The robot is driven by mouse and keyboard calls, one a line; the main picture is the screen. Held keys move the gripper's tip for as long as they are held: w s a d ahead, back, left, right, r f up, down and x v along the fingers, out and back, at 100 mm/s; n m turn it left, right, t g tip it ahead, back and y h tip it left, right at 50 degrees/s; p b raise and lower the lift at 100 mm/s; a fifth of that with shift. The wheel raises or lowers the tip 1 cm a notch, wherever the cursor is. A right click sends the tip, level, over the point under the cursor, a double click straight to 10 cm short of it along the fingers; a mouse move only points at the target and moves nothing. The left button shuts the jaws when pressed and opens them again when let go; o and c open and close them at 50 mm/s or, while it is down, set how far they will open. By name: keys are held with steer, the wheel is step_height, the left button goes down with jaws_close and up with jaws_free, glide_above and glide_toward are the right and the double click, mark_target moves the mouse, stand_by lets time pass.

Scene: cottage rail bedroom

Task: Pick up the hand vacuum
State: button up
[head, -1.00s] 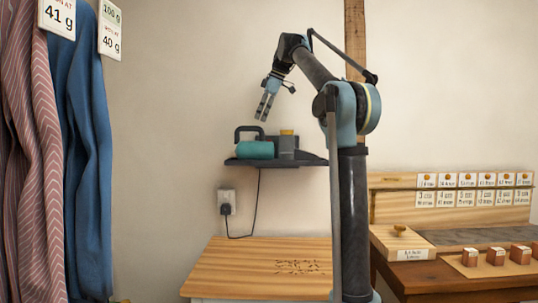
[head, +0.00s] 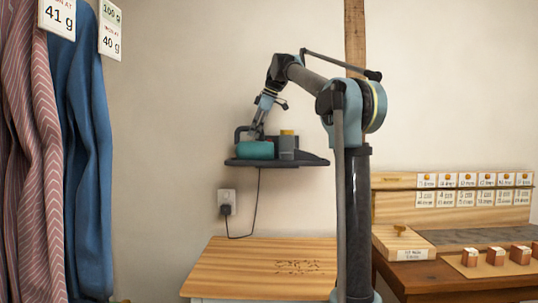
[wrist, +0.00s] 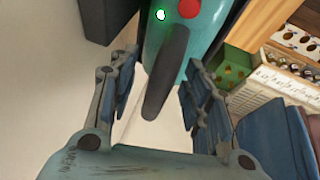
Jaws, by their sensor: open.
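The hand vacuum (head: 256,150) is teal with a dark looped handle (head: 239,133) and lies on a small dark wall shelf (head: 308,161). In the wrist view its teal body (wrist: 205,45) shows a red button and a green light, and the dark handle (wrist: 166,75) stands between my fingers. My gripper (head: 254,133) is open and reaches down onto the vacuum from above. In the wrist view my gripper (wrist: 160,95) has a finger on each side of the handle, with gaps visible. Whether a finger touches the vacuum cannot be told.
A grey block with a yellow top (head: 287,146) stands on the shelf close right of the vacuum. A cord runs from the shelf to a wall socket (head: 227,201). A wooden table (head: 240,270) is below. Clothes (head: 85,150) hang at left.

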jaws_close()
steer(key=shift+r, duration=0.1)
